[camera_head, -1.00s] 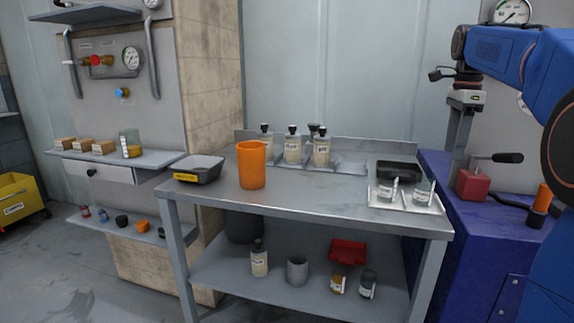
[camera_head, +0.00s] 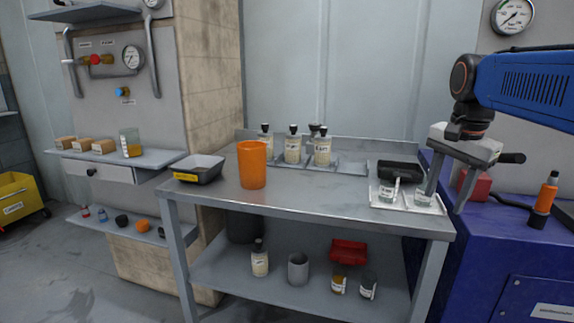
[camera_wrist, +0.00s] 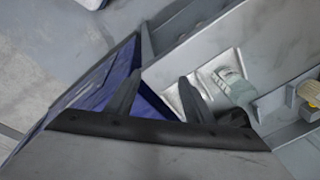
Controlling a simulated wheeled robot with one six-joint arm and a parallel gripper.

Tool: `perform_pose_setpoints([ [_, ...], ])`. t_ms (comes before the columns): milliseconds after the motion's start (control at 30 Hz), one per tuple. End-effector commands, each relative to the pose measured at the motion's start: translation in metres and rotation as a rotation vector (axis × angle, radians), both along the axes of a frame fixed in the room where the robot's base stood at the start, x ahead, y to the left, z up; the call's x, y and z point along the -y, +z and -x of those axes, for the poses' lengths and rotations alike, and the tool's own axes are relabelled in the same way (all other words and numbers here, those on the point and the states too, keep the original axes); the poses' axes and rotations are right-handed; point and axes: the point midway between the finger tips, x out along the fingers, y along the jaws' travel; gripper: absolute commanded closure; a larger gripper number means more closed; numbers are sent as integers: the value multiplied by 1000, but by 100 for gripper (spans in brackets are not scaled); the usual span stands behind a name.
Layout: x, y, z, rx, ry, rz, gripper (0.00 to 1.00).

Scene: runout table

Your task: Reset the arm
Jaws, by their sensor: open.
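My gripper (camera_head: 446,203) is open and points down at the right end of the steel table (camera_head: 320,202). Its fingers are spread, and no object shows held between them. In the head view it overlaps the right edge of a pale tray (camera_head: 402,206) with two small glass jars, one of them partly behind the left finger. In the wrist view the two fingers (camera_wrist: 158,92) are apart, with the blue cabinet and the tray's edge below. My blue arm reaches in from the right.

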Motion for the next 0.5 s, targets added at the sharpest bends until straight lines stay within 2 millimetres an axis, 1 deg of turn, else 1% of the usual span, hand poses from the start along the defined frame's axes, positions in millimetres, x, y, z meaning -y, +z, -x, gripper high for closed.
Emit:
perform_pose_setpoints([
  [33, -7, -9, 15, 13, 60, 12, 52],
  [267, -32, -59, 72, 71, 360, 79, 52],
  [467, -48, -111, 122, 120, 617, 149, 52],
  [500, -51, -122, 131, 131, 667, 164, 52],
])
